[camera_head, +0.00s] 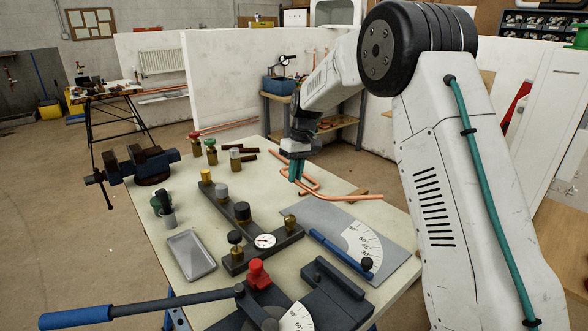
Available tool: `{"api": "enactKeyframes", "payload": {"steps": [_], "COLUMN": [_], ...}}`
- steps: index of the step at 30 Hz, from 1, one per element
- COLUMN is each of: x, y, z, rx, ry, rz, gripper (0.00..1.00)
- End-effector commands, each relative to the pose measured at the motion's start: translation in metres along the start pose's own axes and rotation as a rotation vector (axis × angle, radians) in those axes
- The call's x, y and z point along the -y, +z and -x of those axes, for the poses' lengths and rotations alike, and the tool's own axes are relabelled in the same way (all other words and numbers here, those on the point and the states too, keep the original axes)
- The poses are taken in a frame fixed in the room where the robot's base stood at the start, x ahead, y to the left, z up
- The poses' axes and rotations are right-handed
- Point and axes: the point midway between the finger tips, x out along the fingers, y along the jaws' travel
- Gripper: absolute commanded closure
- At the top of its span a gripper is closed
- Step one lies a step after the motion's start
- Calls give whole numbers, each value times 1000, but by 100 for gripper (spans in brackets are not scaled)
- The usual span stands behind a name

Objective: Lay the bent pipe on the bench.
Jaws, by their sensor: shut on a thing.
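The bent pipe (345,198) is a copper-coloured tube with several bends. My gripper (296,172) is shut on it, with teal fingertips around the pipe near its bends. The pipe's long straight end points right over the far right part of the bench. The bench (172,222) has a pale top. I cannot tell whether the pipe touches the bench or is a little above it. My white arm comes in from the right and hides the bench's right side.
A grey plate with an angle scale (322,222) lies in front of the pipe. A pipe bender with a blue handle (75,317) fills the front edge. A grey tray (190,256) and a dark gauge fixture (262,250) stand left of it. A blue vice (140,163) is at the left edge.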

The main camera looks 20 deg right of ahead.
Motion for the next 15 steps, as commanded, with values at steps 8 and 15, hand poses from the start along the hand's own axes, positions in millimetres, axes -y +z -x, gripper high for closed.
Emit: {"api": "enactKeyframes", "payload": {"steps": [8, 15], "x": [-6, -9], "y": [1, 1], "z": [-22, -40], "rx": [1, 1], "ry": [-1, -1], "rz": [-3, -3], "gripper": [100, 100]}}
